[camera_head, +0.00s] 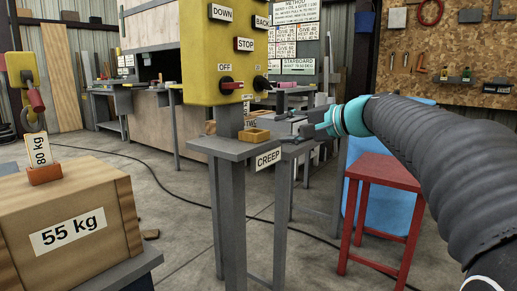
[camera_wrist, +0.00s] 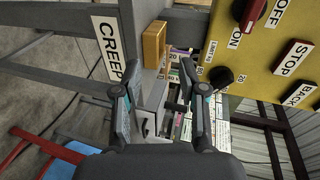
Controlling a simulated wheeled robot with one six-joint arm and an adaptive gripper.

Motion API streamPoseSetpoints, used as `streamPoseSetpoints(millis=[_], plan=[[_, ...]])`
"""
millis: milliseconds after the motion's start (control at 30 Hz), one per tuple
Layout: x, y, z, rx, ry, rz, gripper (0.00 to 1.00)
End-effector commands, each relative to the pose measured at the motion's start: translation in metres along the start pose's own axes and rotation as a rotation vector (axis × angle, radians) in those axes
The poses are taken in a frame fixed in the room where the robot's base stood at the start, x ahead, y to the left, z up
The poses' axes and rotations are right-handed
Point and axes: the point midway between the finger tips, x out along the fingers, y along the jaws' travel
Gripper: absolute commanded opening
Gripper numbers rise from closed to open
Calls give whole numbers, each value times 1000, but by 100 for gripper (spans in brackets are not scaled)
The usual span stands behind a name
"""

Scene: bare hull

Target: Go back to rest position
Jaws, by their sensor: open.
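My gripper (camera_head: 322,122) is in front of the right side of the yellow control box (camera_head: 207,60), at about the height of the small grey stand (camera_head: 228,149) labelled CREEP. In the wrist view my gripper (camera_wrist: 150,98) has its two fingers apart with nothing held between them. A small yellow block (camera_head: 254,135) sits on the stand's top, apart from my fingers; it also shows in the wrist view (camera_wrist: 154,44). The box carries a red-handled OFF switch (camera_head: 231,86) and a black knob (camera_head: 261,83).
A red stool (camera_head: 383,170) stands below my arm, beside a blue object (camera_head: 390,205). At left, a wooden 55 kg crate (camera_head: 70,225) stands under a yellow hoist hook (camera_head: 30,85) with an 80 kg tag. A dark cable crosses the concrete floor. Workbenches stand behind.

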Motion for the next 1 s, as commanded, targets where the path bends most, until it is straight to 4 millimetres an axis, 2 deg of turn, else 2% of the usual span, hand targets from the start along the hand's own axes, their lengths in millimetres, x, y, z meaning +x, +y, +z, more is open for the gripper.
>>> streamPoseSetpoints(millis=[33,200,367,500,600,733,867,1000], plan=[[-1,31,5,-21,8,86,42],[-23,128,41,-150,7,392,42],[-65,203,88,-312,-30,656,42],[-111,258,130,-478,-79,856,42],[-142,287,156,-591,-111,964,42],[-175,313,184,-713,-141,1057,42],[-192,320,205,-781,-144,1075,42],[-196,308,214,-819,-119,1046,42]])
